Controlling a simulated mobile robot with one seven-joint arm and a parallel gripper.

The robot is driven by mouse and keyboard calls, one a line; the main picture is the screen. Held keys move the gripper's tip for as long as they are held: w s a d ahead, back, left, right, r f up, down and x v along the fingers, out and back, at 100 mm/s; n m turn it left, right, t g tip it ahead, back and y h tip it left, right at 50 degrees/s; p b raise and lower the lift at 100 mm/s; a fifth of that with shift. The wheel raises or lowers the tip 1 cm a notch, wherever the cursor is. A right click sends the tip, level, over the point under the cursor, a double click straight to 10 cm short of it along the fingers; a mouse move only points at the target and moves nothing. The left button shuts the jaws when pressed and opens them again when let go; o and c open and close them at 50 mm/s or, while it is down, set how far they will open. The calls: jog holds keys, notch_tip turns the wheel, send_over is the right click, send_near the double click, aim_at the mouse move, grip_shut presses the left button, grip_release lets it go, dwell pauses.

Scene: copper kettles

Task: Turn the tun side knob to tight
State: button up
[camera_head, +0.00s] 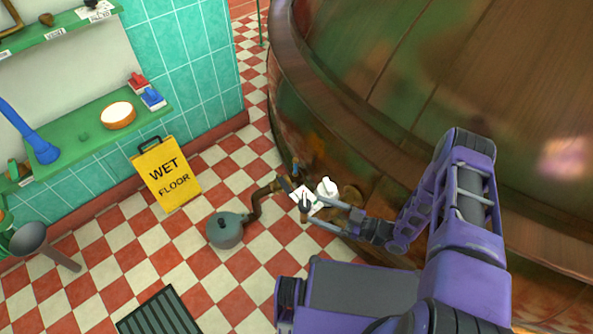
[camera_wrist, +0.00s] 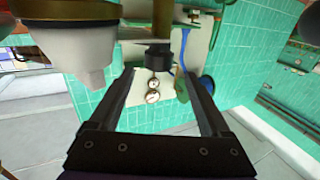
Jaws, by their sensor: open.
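The tun (camera_head: 400,110) is the huge brown and greenish round vessel filling the right of the head view. Low on its side are a white rounded fitting (camera_head: 327,187) and a white plate (camera_head: 301,194) with small dark parts; I cannot tell for sure which is the side knob, and no tight mark is readable. My gripper (camera_head: 321,212) is open beside these fittings, its fingers pointing at them. In the wrist view my gripper (camera_wrist: 160,75) has its fingers apart with nothing held. A dark round part (camera_wrist: 157,60) shows between the fingertips, and a white tapered fitting (camera_wrist: 82,48) is left of them.
A yellow wet floor sign (camera_head: 167,174) stands by the tiled wall. A dark floor grate (camera_head: 160,314) lies at the front. Floor between sign and pot is clear.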

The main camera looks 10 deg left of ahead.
aim_at(304, 201)
jog(key=x, duration=0.9)
jog(key=shift+w+f, duration=0.1)
grip_shut()
